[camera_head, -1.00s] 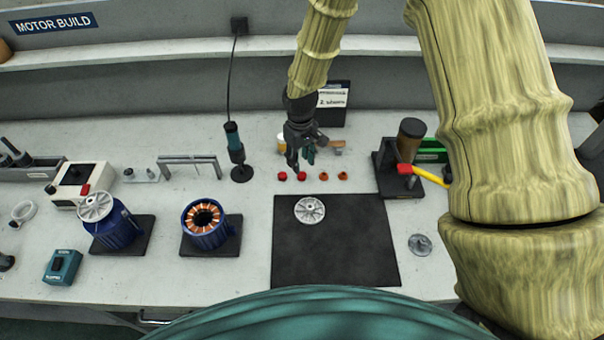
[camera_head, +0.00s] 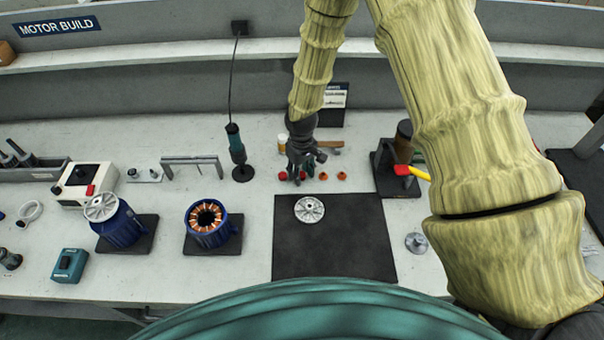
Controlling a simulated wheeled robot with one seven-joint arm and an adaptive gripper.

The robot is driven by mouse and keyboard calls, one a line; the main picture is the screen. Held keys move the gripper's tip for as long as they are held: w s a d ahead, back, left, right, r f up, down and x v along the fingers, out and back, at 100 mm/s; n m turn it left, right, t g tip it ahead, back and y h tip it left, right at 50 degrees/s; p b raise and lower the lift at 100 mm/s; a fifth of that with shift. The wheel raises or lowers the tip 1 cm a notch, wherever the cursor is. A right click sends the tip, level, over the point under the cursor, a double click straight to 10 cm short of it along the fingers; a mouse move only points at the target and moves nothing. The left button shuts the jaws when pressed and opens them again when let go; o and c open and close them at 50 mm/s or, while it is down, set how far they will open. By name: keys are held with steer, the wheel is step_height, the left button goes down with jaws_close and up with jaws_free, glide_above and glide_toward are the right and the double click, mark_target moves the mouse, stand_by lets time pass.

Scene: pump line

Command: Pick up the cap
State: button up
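Several small red and orange caps stand in a row at the back edge of the black mat: a red cap (camera_head: 283,176) at the left, then another red one partly hidden by my gripper, then an orange-red cap (camera_head: 323,176) and one more (camera_head: 342,176) to the right. My gripper (camera_head: 303,178) points down at the second red cap from the left. Its fingers look parted, with a bit of red showing between them. Whether they touch the cap cannot be made out.
The black mat (camera_head: 335,245) bears a grey spoked disc (camera_head: 309,209). A dark green tool (camera_head: 236,145) stands left of my gripper, and a blue stator (camera_head: 207,225) further left. A brown-topped fixture (camera_head: 404,140) stands at the right. The mat's front is clear.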

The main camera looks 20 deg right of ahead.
mark_target(301, 175)
steer(key=c, duration=0.4)
steer(key=shift+r, duration=0.15)
steer(key=shift+r+b, duration=0.65)
steer(key=shift+r, duration=0.15)
steer(key=shift+s+a+r+b, duration=0.15)
steer(key=shift+r+b, duration=0.35)
steer(key=shift+r, duration=0.25)
steer(key=s+a+b, duration=0.1)
steer(key=s+a, duration=0.2)
steer(key=s+a+r+b, duration=0.1)
steer(key=s+a+b, duration=0.1)
steer(key=s+a, duration=0.1)
steer(key=s+a+b, duration=0.1)
steer(key=s+a, duration=0.2)
steer(key=s, duration=0.2)
steer(key=shift+a+r, duration=0.2)
steer(key=shift+a, duration=0.1)
steer(key=shift+s+a+r+b, duration=0.1)
steer(key=shift+s+a+b, duration=0.2)
steer(key=shift+s+a, duration=0.1)
steer(key=shift+d, duration=0.1)
